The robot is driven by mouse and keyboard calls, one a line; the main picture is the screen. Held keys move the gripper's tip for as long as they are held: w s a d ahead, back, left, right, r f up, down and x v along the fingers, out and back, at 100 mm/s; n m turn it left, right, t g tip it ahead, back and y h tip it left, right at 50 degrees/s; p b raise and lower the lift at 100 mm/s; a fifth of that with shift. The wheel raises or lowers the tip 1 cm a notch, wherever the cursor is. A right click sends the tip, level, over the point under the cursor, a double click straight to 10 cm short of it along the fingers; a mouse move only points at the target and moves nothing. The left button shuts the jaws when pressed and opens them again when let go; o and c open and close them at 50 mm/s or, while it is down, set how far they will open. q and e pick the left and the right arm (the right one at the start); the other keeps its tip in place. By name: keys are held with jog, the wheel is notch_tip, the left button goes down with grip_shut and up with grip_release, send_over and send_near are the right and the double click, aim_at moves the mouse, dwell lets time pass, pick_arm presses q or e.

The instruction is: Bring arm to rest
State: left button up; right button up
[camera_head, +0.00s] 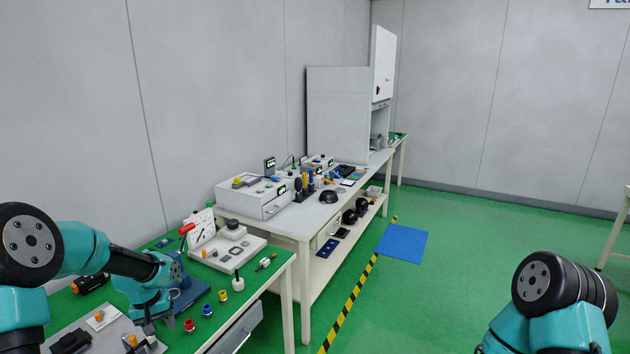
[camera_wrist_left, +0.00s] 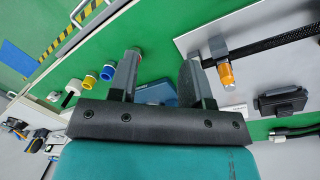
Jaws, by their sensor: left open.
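My left gripper (camera_head: 146,326) reaches in over the green-topped table (camera_head: 165,240) at the lower left of the head view. In the left wrist view, my left gripper (camera_wrist_left: 160,75) has its two dark fingers spread wide, with nothing held between them. A blue fixture (camera_wrist_left: 158,93) on the table shows beyond and between the fingers. My right arm's teal and black links show at the lower right of the head view; its gripper is out of view.
Small red (camera_head: 189,325), blue (camera_head: 207,310) and yellow (camera_head: 222,295) parts stand near the left gripper. A grey panel (camera_head: 105,340) with parts lies in front. A white workbench (camera_head: 300,225) with instruments stands behind. The green floor (camera_head: 450,270) is open, with a blue mat (camera_head: 403,243).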

pick_arm(q)
jog(key=s+d+f+m+h, duration=0.1)
jog(key=s+d+f, duration=0.5)
jog(key=d+f, duration=0.4)
jog(key=s+d+f+m+h, duration=0.1)
jog(key=s+d+f, duration=0.4)
jog(key=d+f, duration=0.45)
jog(key=s+d+f+m, duration=0.1)
jog(key=s+d+f, duration=0.1)
jog(key=s+d, duration=0.3)
jog(key=s, duration=0.3)
jog(key=shift+s+d+f, duration=0.25)
jog(key=shift+d+f, duration=0.1)
jog(key=shift+a, duration=0.1)
